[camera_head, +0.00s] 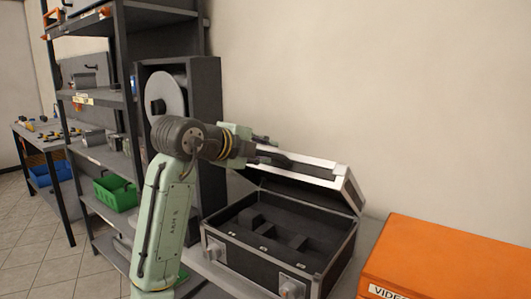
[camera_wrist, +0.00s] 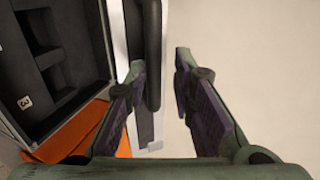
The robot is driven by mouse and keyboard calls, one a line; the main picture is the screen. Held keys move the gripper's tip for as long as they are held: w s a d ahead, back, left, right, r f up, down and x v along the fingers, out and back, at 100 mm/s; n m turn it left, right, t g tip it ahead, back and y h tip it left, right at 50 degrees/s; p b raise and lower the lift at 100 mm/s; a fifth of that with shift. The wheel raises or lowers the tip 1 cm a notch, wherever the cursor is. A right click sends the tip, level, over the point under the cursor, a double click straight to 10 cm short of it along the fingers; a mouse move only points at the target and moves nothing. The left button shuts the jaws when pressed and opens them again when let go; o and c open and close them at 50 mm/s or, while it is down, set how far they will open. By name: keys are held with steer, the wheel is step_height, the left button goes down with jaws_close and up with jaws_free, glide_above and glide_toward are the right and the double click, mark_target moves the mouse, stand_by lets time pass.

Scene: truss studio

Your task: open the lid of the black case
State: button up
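The black case (camera_head: 262,261) has silver edges and stands on a grey surface. Its lid (camera_head: 349,192) is raised and tilted above the base, hinged at the back, and the dark foam inside shows. My gripper (camera_head: 283,150) is at the lid's raised front edge. In the wrist view the two fingers of my gripper (camera_wrist: 160,64) are apart. The lid's silver edge and a dark bar (camera_wrist: 152,50) on it lie between them, closer to the left finger. I cannot tell whether that finger touches the lid. The case's foam interior shows at left (camera_wrist: 45,50).
An orange case (camera_head: 450,255) with a label stands right of the black case. A dark shelf rack (camera_head: 105,97) with a green bin (camera_head: 115,193) is at left. A grey cabinet with a white reel (camera_head: 167,98) stands behind my arm. The wall behind is bare.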

steer(key=s+a+r+p, duration=0.3)
steer(key=s+a+r, duration=0.1)
steer(key=r, duration=0.4)
steer(key=shift+s, duration=0.7)
stand_by(0.5)
